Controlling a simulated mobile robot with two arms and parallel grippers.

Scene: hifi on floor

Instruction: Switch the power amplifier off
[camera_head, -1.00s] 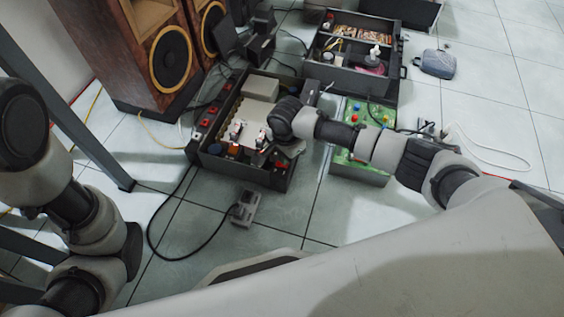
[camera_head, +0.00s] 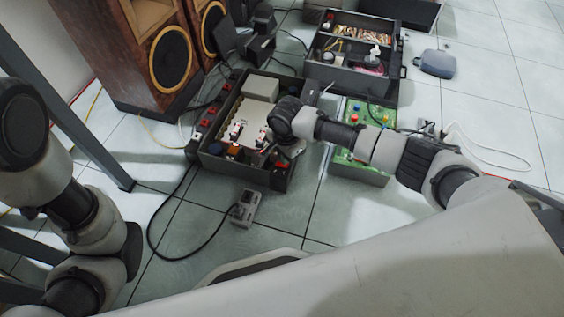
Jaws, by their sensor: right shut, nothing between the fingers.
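The power amplifier (camera_head: 222,168) appears to be the open black chassis on the floor at the centre, with a pale top plate, a grey block and small tubes. Coloured knobs or terminals run along its left side and front, with a red one near the front right corner. My right gripper (camera_head: 267,150) is over the front right part of this chassis, shut and empty, partly hidden by its own wrist. I cannot tell whether it touches the chassis, and I cannot make out the power switch. My left arm is at the left edge; its gripper is out of view.
Wooden speakers (camera_head: 150,60) stand at back left. Floor at right is mostly clear.

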